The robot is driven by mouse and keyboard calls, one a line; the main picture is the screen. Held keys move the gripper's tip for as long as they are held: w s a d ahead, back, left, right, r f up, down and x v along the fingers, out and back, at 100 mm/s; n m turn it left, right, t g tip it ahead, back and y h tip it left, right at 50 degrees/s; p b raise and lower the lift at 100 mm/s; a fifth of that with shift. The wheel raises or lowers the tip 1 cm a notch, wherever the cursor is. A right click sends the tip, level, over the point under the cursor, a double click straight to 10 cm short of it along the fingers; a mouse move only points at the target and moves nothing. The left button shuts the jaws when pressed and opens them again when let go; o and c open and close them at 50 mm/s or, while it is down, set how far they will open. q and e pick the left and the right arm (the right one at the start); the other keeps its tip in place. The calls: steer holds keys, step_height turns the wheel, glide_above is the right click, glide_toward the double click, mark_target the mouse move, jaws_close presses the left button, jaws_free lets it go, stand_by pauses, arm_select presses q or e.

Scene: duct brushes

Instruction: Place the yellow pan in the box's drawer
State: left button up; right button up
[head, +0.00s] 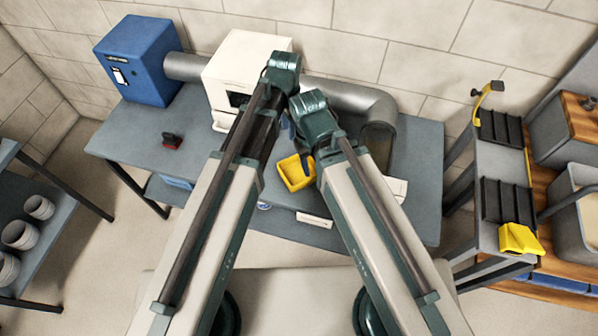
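A yellow pan (297,174) shows between my two arms, over the front part of the grey table. A white box (250,58) stands at the back of the table; its front has a dark opening, with a pale ledge or drawer (221,121) low down, partly hidden by my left arm. My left gripper (287,129) is only partly visible as a small dark-blue piece between the arms, just above the pan in the picture. I cannot tell whether it touches the pan or how its fingers stand. My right gripper is hidden behind its own arm.
A blue box (139,58) joins a grey duct behind the white box. At right, a side bench holds black trays (507,203) and another yellow piece (519,239). Buckets (20,235) stand on the left shelf.

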arm_select(q)
steer(key=b, duration=0.9)
glide_above(292, 157)
step_height(292, 157, down, 9)
steer(key=shift+w+a+r+p, duration=0.15)
steer(key=shift+a+r+p, duration=0.05)
steer(key=shift+a+p, duration=0.15)
arm_select(e)
step_height(292, 157, down, 8)
steer(key=shift+f, duration=0.25)
arm_select(q)
steer(key=shift+f, duration=0.1)
arm_select(e)
steer(key=shift+f, duration=0.1)
arm_select(q)
steer(key=f+b, duration=0.5)
steer(key=shift+d+f, duration=0.1)
steer(key=shift+d, duration=0.2)
arm_select(e)
step_height(292, 157, down, 5)
steer(key=shift+f, duration=0.1)
arm_select(q)
jaws_close()
